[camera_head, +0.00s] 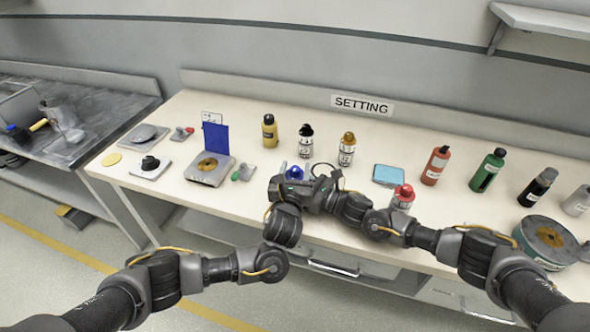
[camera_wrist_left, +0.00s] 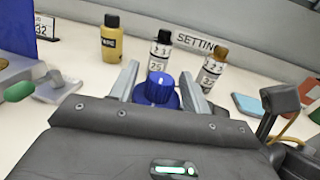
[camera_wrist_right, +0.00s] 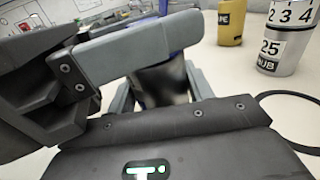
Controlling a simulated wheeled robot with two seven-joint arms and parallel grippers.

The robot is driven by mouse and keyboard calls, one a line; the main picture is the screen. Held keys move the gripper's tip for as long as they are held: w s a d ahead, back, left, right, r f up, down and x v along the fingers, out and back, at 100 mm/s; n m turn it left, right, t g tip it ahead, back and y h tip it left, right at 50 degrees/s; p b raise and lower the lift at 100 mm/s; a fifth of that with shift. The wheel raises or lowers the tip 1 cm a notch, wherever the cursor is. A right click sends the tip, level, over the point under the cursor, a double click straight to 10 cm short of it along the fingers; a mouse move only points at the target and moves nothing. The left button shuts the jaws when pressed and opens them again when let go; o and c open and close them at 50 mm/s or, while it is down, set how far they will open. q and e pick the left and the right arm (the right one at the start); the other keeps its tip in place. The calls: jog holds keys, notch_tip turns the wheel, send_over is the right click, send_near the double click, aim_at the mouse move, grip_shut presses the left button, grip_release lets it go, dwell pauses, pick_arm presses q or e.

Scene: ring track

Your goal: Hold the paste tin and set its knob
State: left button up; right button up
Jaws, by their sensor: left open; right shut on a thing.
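The paste tin shows its blue knob (camera_head: 294,173) on top in the head view. In the left wrist view the knob (camera_wrist_left: 160,88) stands between the two fingers of my left gripper (camera_wrist_left: 162,92). That gripper is open, with a finger on either side of the knob; I cannot tell whether either touches it. In the right wrist view the tin's dark, shiny body (camera_wrist_right: 163,88) is between the fingers of my right gripper (camera_wrist_right: 158,95), which is shut on it. A left gripper finger crosses above and hides part of the tin. The tin's markings are hidden.
Behind stand a yellow bottle (camera_head: 269,131) and two numbered tins, one black-topped (camera_head: 305,141) and one gold-topped (camera_head: 347,149). A red-topped tin (camera_head: 402,198) is close to my right arm. A blue panel (camera_head: 216,138) stands at left. The SETTING sign (camera_head: 362,105) is behind.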

aim_at(294, 174)
pick_arm(q)
jog(key=s, duration=0.4)
jog(key=s+a, duration=0.1)
jog(key=s, duration=0.2)
jog(key=shift+s, duration=0.1)
dwell(1.3)
pick_arm(e)
jog(key=o, duration=1.1)
jog(key=shift+o, duration=0.2)
jog(key=shift+d, duration=0.1)
jog(key=v, duration=1.1)
jog(key=shift+s+d, duration=0.2)
jog(key=shift+d, duration=0.2)
jog(key=shift+f, duration=0.1)
